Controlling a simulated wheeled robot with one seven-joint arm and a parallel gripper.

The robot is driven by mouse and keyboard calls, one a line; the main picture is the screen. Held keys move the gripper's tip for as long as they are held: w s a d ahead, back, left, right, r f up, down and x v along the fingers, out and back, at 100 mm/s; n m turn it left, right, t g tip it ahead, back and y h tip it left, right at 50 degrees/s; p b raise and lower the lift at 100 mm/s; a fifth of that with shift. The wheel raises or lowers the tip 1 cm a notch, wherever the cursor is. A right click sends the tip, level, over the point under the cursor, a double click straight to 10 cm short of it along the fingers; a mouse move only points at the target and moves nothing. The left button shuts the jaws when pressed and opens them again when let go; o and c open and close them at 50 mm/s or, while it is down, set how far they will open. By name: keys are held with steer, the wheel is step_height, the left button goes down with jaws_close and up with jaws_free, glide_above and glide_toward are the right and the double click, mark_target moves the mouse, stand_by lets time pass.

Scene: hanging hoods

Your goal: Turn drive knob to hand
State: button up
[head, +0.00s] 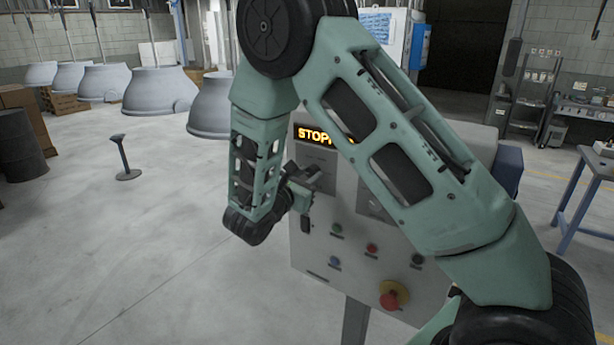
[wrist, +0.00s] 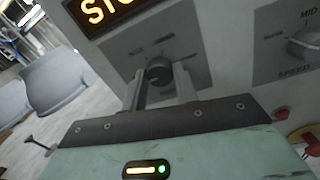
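The drive knob (wrist: 158,72) is a dark round knob on a grey label plate, below the display in the wrist view. Its small labels are too blurred to read, and I cannot tell its setting. My gripper (wrist: 160,84) points at it with two fingers apart, one on each side of the knob. Gaps seem to show between the knob and the fingers, so it looks open and not clamped. In the head view my gripper (head: 309,184) is at the front of the grey control panel (head: 312,255), and the knob is hidden there.
A lit display (head: 318,134) starts with "STOP". A speed knob (wrist: 306,42) sits to the right. Lower down are small buttons (head: 372,248) and a red emergency stop (head: 390,296). Hanging grey hoods (head: 160,90) and a small stand (head: 124,160) are at left. The floor between is clear.

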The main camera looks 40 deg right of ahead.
steer(key=shift+f+m+b, duration=0.15)
steer(key=shift+m+b, duration=0.15)
steer(key=shift+b, duration=0.45)
steer(key=m+b, duration=0.1)
steer(key=b, duration=0.1)
steer(key=m+b, duration=0.1)
steer(key=b, duration=0.2)
steer(key=shift+f+m, duration=0.3)
steer(key=shift+m, duration=0.1)
steer(key=m+b, duration=1.5)
steer(key=b, duration=1.1)
steer(key=m+g+b, duration=0.1)
steer(key=m+b, duration=1.4)
steer(key=b, duration=1)
steer(key=shift+w+a+g+h+b, duration=0.1)
steer(key=shift+w+g+h+b, duration=0.05)
steer(key=shift+g+h+b, duration=0.2)
steer(key=shift+r+m+b, duration=0.2)
steer(key=shift+m+b, duration=1)
steer(key=shift+m, duration=0.6)
